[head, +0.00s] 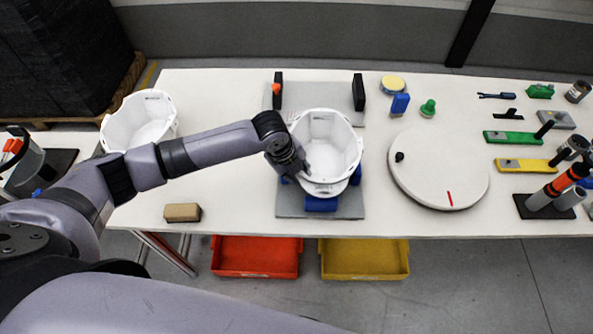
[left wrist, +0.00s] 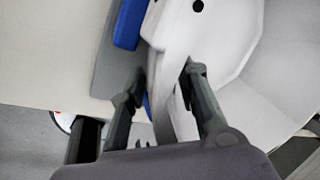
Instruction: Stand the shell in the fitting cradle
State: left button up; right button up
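A white helmet shell (head: 328,140) stands open side up on the fitting cradle, a grey plate (head: 290,207) with blue pads (head: 321,204). Its underside contact is partly hidden. My left gripper (head: 298,172) is at the shell's near left rim. In the left wrist view, the fingers of the left gripper (left wrist: 160,85) straddle the wall of the shell (left wrist: 225,45). They look apart, with a blue sliver showing between the left finger and the wall. A blue pad (left wrist: 130,22) lies beyond. My right gripper is not in view.
Another white shell (head: 139,121) stands at the far left. A round white turntable (head: 438,170) is right of the cradle. A brown block (head: 182,212) lies front left. Several tools fill the right side. Red (head: 255,257) and yellow (head: 364,259) bins sit below the table edge.

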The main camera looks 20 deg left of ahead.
pick_arm(q)
jog(key=shift+o, duration=0.6)
jog(key=v, duration=1.2)
